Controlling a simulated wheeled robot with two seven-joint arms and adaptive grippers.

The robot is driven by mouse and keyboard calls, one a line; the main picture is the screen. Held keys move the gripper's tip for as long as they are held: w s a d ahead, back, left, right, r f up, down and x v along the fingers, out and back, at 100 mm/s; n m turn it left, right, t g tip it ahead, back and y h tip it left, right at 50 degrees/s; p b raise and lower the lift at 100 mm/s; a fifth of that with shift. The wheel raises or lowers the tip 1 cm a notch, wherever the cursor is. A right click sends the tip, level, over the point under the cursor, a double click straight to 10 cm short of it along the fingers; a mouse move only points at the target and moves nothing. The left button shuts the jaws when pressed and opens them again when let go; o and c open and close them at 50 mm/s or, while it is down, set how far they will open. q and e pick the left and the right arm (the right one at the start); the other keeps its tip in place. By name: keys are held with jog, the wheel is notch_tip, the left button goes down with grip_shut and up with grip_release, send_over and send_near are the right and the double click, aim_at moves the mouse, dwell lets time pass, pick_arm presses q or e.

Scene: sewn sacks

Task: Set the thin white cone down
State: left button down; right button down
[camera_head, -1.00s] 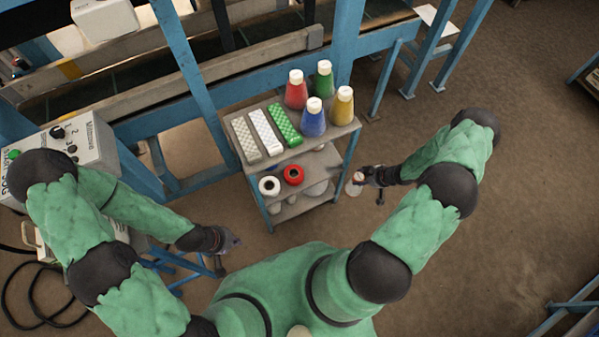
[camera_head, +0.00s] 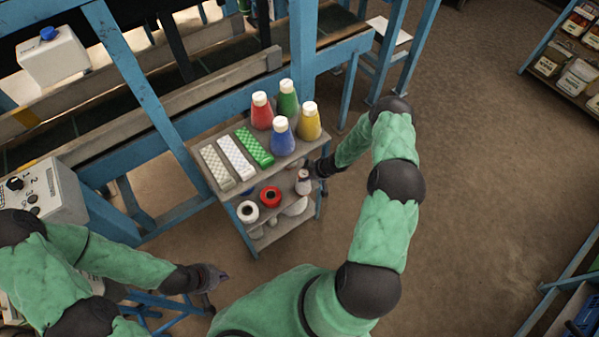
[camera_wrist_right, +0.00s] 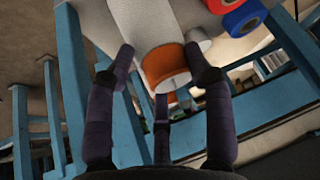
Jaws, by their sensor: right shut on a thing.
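In the head view the thin white cone (camera_head: 303,184) is at the right end of the cart's middle shelf. My right gripper (camera_head: 313,170) is shut on it from the right. I cannot tell whether the cone's base touches the shelf. In the right wrist view my right gripper's fingers (camera_wrist_right: 162,62) are around a white body with an orange end, the cone (camera_wrist_right: 147,22). My left gripper (camera_head: 214,278) hangs low at the left, away from the cart; its fingers are too small to read.
The cart's top shelf (camera_head: 232,198) holds red (camera_head: 262,112), green (camera_head: 288,100), blue (camera_head: 282,137) and yellow (camera_head: 308,122) cones and three patterned strips. A white spool (camera_head: 247,211) and a red spool (camera_head: 270,196) stand on the middle shelf. Blue frame posts rise behind.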

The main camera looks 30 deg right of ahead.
aim_at(301, 171)
jog(key=w+a, duration=0.2)
jog(key=w, duration=0.1)
jog(key=shift+w+b, duration=0.3)
jog(key=shift+s+d+f, duration=0.1)
jog(key=shift+s+f, duration=0.05)
jog(key=shift+f, duration=0.15)
jog(key=shift+f+b, duration=0.2)
jog(key=shift+b, duration=0.1)
jog(key=shift+c, duration=2.4)
grip_release()
